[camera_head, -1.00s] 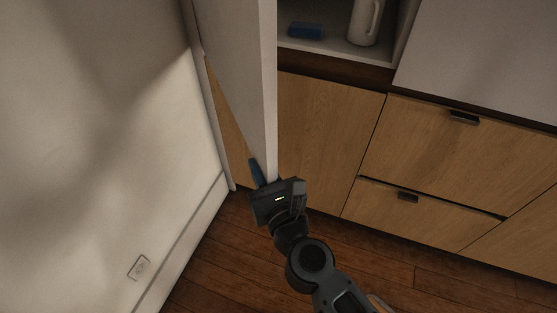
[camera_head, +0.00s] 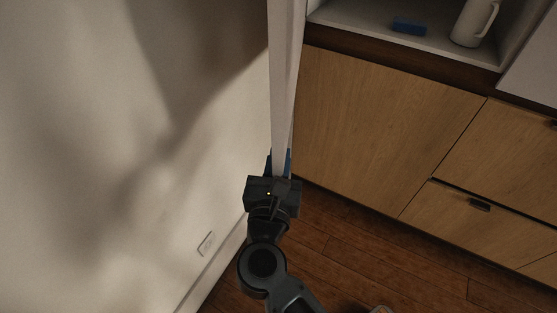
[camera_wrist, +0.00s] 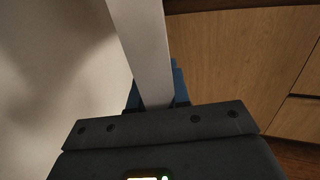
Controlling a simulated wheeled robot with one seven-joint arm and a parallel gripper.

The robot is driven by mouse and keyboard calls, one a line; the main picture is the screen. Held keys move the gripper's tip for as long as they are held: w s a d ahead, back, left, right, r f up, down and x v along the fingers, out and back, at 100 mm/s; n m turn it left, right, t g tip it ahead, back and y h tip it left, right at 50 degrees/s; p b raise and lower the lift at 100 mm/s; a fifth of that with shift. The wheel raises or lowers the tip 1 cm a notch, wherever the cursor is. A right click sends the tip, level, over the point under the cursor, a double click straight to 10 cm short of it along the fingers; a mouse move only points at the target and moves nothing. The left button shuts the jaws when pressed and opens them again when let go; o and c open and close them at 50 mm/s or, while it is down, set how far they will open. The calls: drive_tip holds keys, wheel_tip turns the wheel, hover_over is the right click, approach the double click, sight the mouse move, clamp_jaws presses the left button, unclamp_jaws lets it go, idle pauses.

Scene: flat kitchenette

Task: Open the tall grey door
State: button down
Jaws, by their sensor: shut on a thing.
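The tall grey door (camera_head: 284,85) stands edge-on to me in the head view, swung out from the cabinet front. It hides part of the wall side behind it. My gripper (camera_head: 279,165) is shut on the door's free edge, with a blue finger on each side of it. In the wrist view the door (camera_wrist: 145,45) runs up from between the blue fingers (camera_wrist: 157,92). The door's hinge side is out of view.
An open shelf (camera_head: 345,14) holds a blue block (camera_head: 409,25) and a white jug (camera_head: 473,22). Below are wooden fronts (camera_head: 380,125) and a drawer with a dark handle (camera_head: 480,205).

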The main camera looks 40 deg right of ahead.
drive_tip(key=c, duration=1.2)
unclamp_jaws()
drive_tip(key=shift+d, duration=0.1)
drive_tip(key=shift+b+v, duration=1)
drive_tip(key=shift+v, duration=2.95)
